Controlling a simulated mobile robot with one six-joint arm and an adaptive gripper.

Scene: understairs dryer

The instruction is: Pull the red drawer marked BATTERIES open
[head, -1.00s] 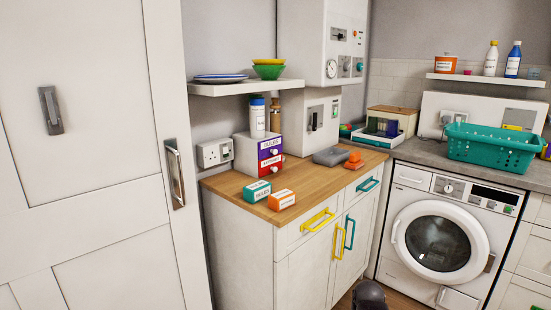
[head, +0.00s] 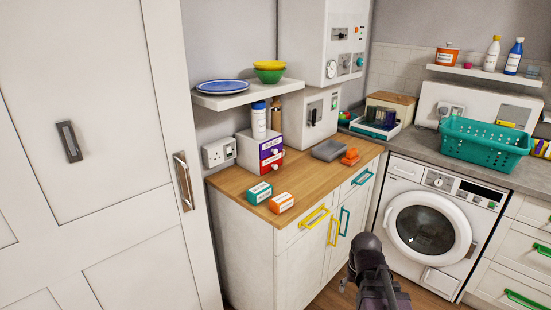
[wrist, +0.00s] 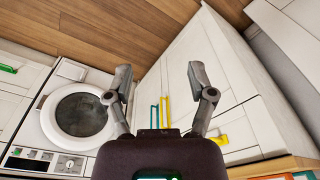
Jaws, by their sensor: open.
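The red drawer (head: 266,165) is the lower one of a small white two-drawer box (head: 245,152) on the wooden counter, below a purple drawer (head: 271,150). It looks shut, and its label is too small to read now. My gripper (wrist: 158,78) shows in the wrist view with its two fingers spread apart and nothing between them. It is over the floor in front of the white cabinet, well away from the box. In the head view my arm rises at the bottom, and the fingertips cannot be made out. The red drawer is not seen in the wrist view.
A teal box (head: 259,192) and an orange box (head: 281,203) lie in front of the drawers. A grey tray (head: 328,151) sits to the right. Yellow and teal handles stick out of the cabinet front.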

